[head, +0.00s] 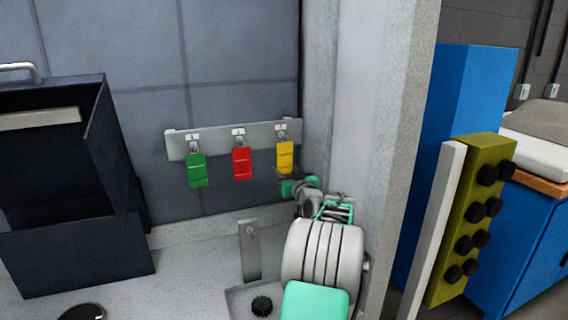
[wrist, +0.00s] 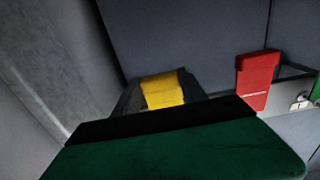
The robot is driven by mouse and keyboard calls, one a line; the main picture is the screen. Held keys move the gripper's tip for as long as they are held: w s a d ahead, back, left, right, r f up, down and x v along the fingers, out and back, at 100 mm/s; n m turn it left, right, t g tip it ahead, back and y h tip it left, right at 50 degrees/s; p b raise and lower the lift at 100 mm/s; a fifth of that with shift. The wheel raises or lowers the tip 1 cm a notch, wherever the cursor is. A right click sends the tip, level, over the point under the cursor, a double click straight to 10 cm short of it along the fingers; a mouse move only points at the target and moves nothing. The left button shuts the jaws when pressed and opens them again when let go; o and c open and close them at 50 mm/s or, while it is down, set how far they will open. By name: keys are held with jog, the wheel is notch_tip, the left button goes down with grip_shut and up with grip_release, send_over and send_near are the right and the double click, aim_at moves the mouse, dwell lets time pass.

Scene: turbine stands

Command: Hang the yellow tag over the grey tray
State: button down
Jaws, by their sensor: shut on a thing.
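The yellow tag (head: 285,155) is at the right end of a grey wall rail (head: 217,142), under the rightmost hook. My gripper (head: 286,172) is at its lower part and shut on it. In the wrist view the yellow tag (wrist: 163,91) sits between the dark fingers of my gripper (wrist: 162,88). I cannot tell whether the tag's loop is still on the hook. A shallow grey tray (head: 235,299) lies on the bench at the lower middle, with an upright grey post (head: 249,250) behind it. My arm hides the tray's right side.
A red tag (head: 242,163) and a green tag (head: 197,170) hang on the same rail to the left. A black knob (head: 262,306) is in the tray. A dark open box (head: 75,255) stands left. A grey column (head: 375,150) rises close to the right of my arm.

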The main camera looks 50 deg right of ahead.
jog(key=shift+s+a+f, duration=0.1)
jog(key=shift+s+a, duration=0.1)
jog(key=shift+s, duration=0.15)
jog(key=shift+b+v, duration=1.1)
jog(key=shift+s+a, duration=0.1)
